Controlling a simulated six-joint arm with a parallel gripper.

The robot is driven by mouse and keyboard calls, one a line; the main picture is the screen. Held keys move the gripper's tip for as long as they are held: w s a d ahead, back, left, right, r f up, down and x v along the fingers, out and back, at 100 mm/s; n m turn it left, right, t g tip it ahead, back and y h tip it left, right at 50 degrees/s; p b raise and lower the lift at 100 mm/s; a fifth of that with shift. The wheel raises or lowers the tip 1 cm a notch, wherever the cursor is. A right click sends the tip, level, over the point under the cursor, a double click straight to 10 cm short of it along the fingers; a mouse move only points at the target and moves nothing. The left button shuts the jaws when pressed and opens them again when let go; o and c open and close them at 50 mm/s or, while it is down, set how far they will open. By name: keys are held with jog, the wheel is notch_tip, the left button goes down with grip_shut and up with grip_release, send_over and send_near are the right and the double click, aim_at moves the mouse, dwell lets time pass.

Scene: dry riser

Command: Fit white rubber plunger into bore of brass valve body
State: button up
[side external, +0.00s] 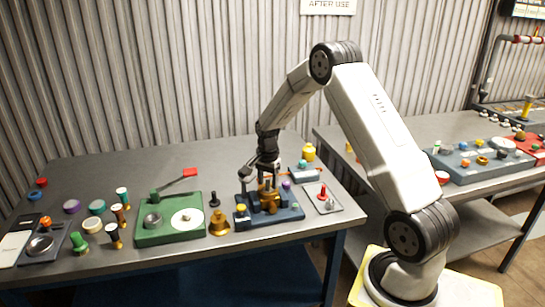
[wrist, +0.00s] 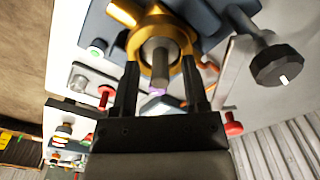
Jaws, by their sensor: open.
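The brass valve body (side external: 268,201) sits on a blue block (side external: 292,214) on the left table. In the wrist view its brass ring (wrist: 187,33) surrounds the dark bore. A grey stem (wrist: 160,52) stands in the bore opening, between my fingers. I take it for the plunger's stem; white rubber is not clear on it, and how deep it sits is hidden. My gripper (wrist: 160,64) is open, with one finger on each side of the stem and apart from it. In the side view my gripper (side external: 266,178) points down right over the valve body.
A black knob (wrist: 282,65) stands close beside the ring. A green tray (side external: 150,236), a brass bell-shaped part (side external: 219,224) and a grey plate with a red peg (side external: 335,206) flank the block. Several small parts stand at the table's left. Some bare tabletop lies behind the tray.

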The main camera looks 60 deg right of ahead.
aim_at(268, 179)
jog(key=shift+r, duration=0.1)
notch_tip(268, 179, up, 12)
dwell(0.7)
dwell(0.4)
jog(key=s+a+f+n+t, duration=0.1)
jog(key=s+a+n, duration=0.4)
jog(key=a, duration=0.3)
jog(key=s+a+f+n, duration=0.2)
jog(key=s+a+n, duration=0.2)
jog(key=a+n, duration=0.3)
jog(key=s+a+f+n+t, duration=0.1)
jog(key=s+a+n, duration=0.4)
jog(key=a, duration=0.5)
jog(key=shift+s+a+f+n+t, duration=0.2)
jog(key=shift+s+f+n+t, duration=0.15)
jog(key=shift+f+n, duration=0.25)
